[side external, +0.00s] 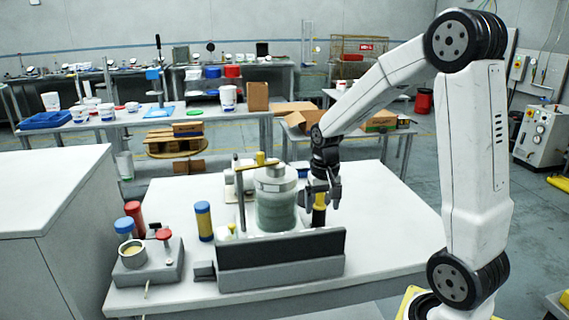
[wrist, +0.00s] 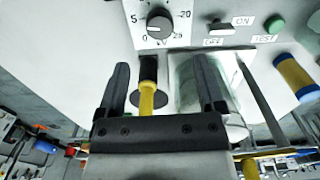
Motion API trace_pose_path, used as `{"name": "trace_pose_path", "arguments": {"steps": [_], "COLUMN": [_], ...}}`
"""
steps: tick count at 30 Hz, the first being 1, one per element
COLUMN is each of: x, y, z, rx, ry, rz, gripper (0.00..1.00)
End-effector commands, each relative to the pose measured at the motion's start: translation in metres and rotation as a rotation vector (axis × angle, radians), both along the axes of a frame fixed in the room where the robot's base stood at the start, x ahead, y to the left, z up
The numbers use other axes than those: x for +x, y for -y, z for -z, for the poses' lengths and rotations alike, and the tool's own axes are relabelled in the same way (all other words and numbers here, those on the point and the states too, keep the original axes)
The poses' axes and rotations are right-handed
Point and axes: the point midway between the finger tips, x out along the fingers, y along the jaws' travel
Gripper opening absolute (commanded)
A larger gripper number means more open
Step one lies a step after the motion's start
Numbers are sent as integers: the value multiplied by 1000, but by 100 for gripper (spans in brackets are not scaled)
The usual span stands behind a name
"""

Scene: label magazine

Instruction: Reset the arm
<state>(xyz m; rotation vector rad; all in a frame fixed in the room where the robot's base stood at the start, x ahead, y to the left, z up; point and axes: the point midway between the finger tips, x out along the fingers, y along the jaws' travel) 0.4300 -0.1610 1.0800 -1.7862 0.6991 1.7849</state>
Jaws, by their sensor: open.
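My gripper (side external: 322,192) hangs above the white table (side external: 385,225), just right of the large lidded jar (side external: 277,212) in the side external view. In the wrist view the two dark fingers of my gripper (wrist: 163,78) are spread apart. A yellow-and-black upright piece (wrist: 148,90) shows in the gap between them, with clear space on both sides. This piece also shows below the fingers in the side external view (side external: 319,212). No finger is seen closed on anything. How far the fingers are from the piece in depth is hard to tell.
A dark panel (side external: 280,258) stands at the table's front. A blue-and-yellow cylinder (side external: 204,222) and a grey unit (side external: 146,262) with coloured knobs stand left. A dial (wrist: 159,23) and a green button (wrist: 274,24) show in the wrist view. The table's right side is clear.

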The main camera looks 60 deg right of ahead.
Motion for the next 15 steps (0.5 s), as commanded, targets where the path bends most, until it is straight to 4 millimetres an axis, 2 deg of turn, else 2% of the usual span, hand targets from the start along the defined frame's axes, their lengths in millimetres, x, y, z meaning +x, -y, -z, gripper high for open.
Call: {"name": "trace_pose_path", "arguments": {"steps": [10, 15], "x": [-1, -9], "y": [-2, -19], "z": [0, -2], "rx": [-1, 1], "ry": [1, -1], "rz": [-1, -5], "gripper": [87, 87]}}
